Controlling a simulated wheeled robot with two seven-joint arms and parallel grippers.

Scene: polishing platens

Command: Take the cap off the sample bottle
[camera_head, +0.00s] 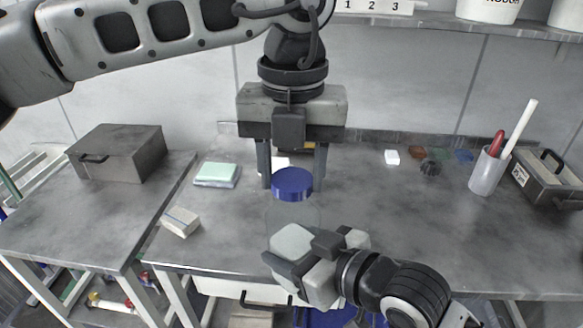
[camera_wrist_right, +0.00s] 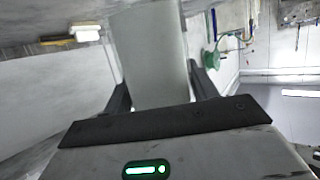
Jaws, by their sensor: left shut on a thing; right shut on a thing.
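The sample bottle (camera_head: 292,214) has a pale, see-through body and a blue cap (camera_head: 292,184) on top. It stands upright near the front of the middle table. My left gripper (camera_head: 292,183) points down from above, its two dark fingers on either side of the cap, shut on it. My right gripper (camera_head: 303,250) comes from the lower right and is shut on the bottle body. In the right wrist view the body (camera_wrist_right: 152,55) fills the space between the fingers. The lower bottle is hidden by my right gripper in the head view.
A pale green stack (camera_head: 217,174) and a small beige block (camera_head: 180,221) lie left of the bottle. A grey box (camera_head: 116,153) sits on the left table. A pen cup (camera_head: 487,172) and a dark case (camera_head: 551,178) stand at the right.

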